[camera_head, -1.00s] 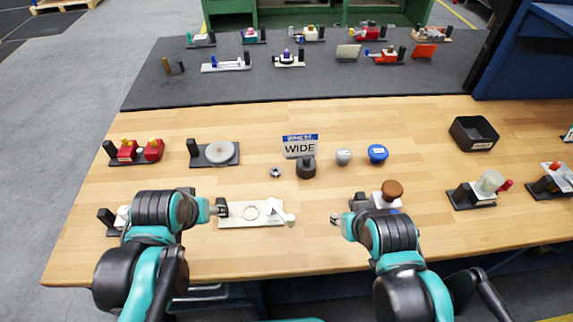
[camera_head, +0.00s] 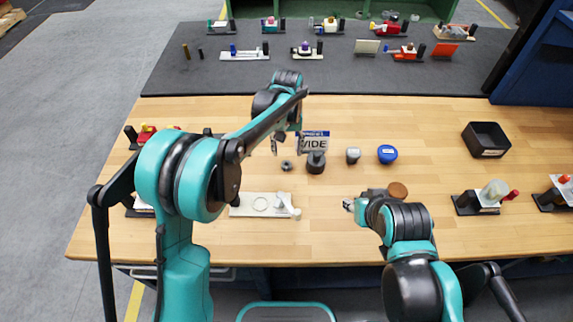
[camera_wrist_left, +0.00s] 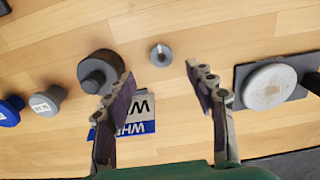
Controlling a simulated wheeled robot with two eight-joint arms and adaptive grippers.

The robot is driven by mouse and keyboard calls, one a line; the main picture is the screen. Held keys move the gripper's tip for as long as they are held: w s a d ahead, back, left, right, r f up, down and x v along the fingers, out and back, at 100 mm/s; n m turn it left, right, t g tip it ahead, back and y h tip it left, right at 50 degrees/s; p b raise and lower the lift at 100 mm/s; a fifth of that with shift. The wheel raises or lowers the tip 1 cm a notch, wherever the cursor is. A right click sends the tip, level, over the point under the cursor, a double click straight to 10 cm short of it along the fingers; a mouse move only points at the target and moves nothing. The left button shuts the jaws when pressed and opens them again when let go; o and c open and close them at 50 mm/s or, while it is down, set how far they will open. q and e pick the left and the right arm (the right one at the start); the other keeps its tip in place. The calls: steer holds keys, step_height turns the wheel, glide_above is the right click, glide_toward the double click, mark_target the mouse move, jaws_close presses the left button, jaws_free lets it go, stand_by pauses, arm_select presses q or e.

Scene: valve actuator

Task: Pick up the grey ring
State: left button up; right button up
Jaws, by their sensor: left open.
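The grey ring (camera_head: 286,165) lies flat on the wooden table, left of a dark round block. It also shows in the left wrist view (camera_wrist_left: 161,62), with a small hole in its middle. My left gripper (camera_head: 286,147) is above the table near the ring. In the left wrist view, the fingers (camera_wrist_left: 158,75) are spread wide, and the ring appears between and just beyond their tips, with nothing held. My right gripper (camera_head: 349,205) is low over the table at the right, beside a brown knob; its fingers are too small to read.
A grey knob (camera_head: 353,155) and blue knob (camera_head: 387,154) stand farther right. A white plate fixture (camera_head: 245,208) lies nearer. A round grey disc (camera_wrist_left: 270,86) sits on a black base.

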mark_target(286, 164)
arm_select(q)
step_height(286, 164, down, 7)
steer(key=shift+a+f+b, duration=0.1)
steer(key=shift+a+b, duration=0.05)
steer(key=shift+b, duration=1.1)
steer(key=c, duration=1)
